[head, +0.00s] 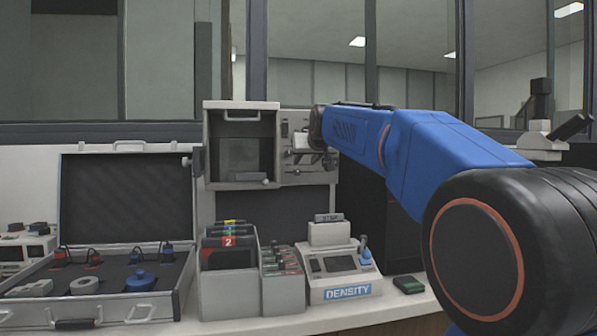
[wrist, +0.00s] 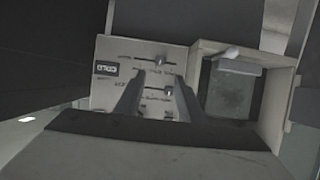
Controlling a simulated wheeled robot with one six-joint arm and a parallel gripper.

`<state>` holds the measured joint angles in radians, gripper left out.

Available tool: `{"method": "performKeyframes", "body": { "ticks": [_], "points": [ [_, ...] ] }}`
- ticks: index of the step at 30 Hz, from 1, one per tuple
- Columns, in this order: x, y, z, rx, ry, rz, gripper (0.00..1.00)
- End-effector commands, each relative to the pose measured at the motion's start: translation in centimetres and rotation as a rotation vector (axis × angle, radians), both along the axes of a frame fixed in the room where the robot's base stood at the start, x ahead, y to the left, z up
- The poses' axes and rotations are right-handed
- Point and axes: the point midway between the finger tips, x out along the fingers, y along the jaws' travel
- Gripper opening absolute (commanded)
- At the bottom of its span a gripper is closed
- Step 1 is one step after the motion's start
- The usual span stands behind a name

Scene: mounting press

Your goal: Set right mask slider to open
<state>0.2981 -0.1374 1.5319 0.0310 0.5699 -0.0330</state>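A pale control panel (wrist: 110,88) carries two horizontal slots in the wrist view, each with a small metal slider knob. One knob (wrist: 160,62) is on the upper slot and the other knob (wrist: 168,91) is on the lower slot. Which is the right mask slider I cannot read. My gripper (wrist: 158,82) is open, its two dark fingers pointing at the panel. The lower knob shows between the fingers, nearer the right one; contact cannot be told. In the head view the panel (head: 293,172) is partly hidden by my gripper and arm.
The press cabinet (head: 212,150) with a dark window and handle adjoins the panel. Below stand cartridge boxes (head: 213,292), a density meter (head: 339,291) and a small green-black box (head: 408,285). An open case (head: 166,312) lies at left. A microscope (head: 541,140) stands at far right.

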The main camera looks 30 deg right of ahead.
Motion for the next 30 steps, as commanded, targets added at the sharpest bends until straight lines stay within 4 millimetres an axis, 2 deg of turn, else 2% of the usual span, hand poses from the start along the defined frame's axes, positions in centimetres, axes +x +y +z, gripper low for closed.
{"method": "performKeyframes", "body": {
  "ticks": [9,16,22,30],
  "points": [
    [5.2,-1.5,-2.3,0.001,0.002,0.000,0.36],
    [8.3,-2.4,-3.6,0.000,0.000,0.000,0.36],
    [9.8,-2.8,-4.2,0.000,0.000,0.000,0.36],
    [10.2,-2.9,-4.3,0.000,-0.001,0.000,0.36]
  ]
}}
